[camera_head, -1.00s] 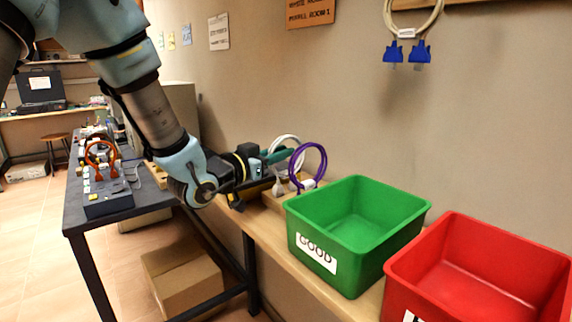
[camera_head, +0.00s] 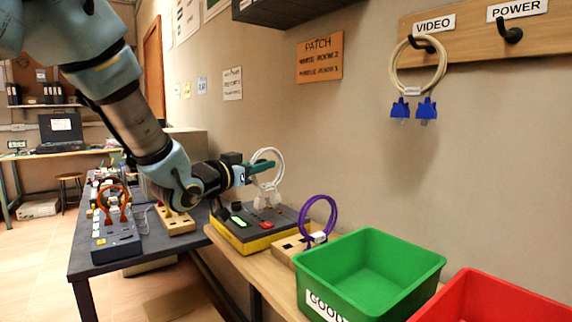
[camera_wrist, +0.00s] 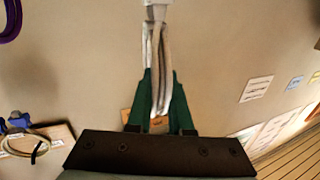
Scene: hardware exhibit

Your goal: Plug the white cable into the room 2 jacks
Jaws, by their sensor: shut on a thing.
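The white cable (camera_head: 279,157) is a loop with pale plugs hanging at its lower end in the head view. My gripper (camera_head: 264,167) has green fingers shut on the loop; in the wrist view the cable (camera_wrist: 156,45) runs up between the fingers (camera_wrist: 158,100). The plugs hang over or at the black-and-yellow tester box (camera_head: 243,239); I cannot tell if they touch it. The room 2 jacks cannot be made out. An orange sign (camera_head: 320,58) on the wall reads PATCH, white room 2, purple room 1.
A purple cable (camera_head: 334,212) stands on a wooden block (camera_head: 283,252). A green bin (camera_head: 333,261) and a red bin (camera_head: 478,297) are to the right. A grey-blue panel box (camera_head: 116,246) with an orange cable is on the dark table (camera_head: 88,262). A cable with blue plugs (camera_head: 427,110) hangs on the wall.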

